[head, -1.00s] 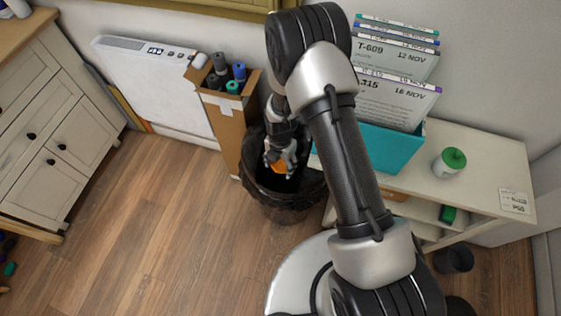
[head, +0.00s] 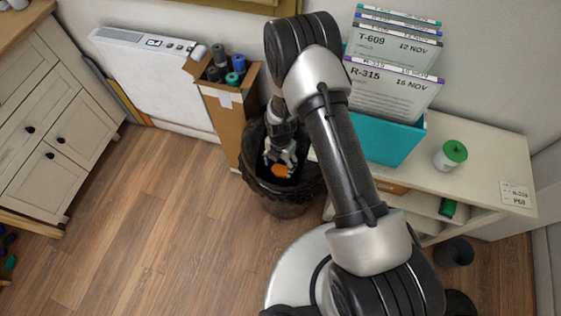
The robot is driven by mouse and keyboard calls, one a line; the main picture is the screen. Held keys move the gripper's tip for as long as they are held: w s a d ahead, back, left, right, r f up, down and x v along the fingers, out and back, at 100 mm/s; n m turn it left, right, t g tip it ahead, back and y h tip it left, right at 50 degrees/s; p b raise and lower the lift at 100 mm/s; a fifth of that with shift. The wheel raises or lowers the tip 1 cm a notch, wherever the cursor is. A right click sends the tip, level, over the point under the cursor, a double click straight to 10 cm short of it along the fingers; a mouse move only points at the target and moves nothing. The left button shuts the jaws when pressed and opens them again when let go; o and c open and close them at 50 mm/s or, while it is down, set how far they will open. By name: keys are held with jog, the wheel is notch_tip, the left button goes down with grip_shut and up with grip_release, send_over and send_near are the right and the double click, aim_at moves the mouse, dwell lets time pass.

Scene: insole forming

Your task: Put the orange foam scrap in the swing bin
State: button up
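The orange foam scrap (head: 281,171) is a small orange piece between or just below the fingertips of my gripper (head: 280,166). My gripper points down over the mouth of the swing bin (head: 286,208), a dark bin with a black liner, open at the top as seen here. The scrap shows against the dark inside of the bin, at about the level of the fingertips. The fingers are small and partly hidden, so I cannot tell whether they still press on the scrap. My arm covers part of the bin's right side.
A cardboard box (head: 228,127) with rolled tubes stands directly behind and left of the bin. A white shelf unit (head: 480,180) with a teal file box (head: 385,145) is close on the right. A dresser (head: 60,130) is at the left. The wooden floor (head: 170,235) in front is clear.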

jog(key=shift+o, duration=1.4)
notch_tip(320, 180, up, 12)
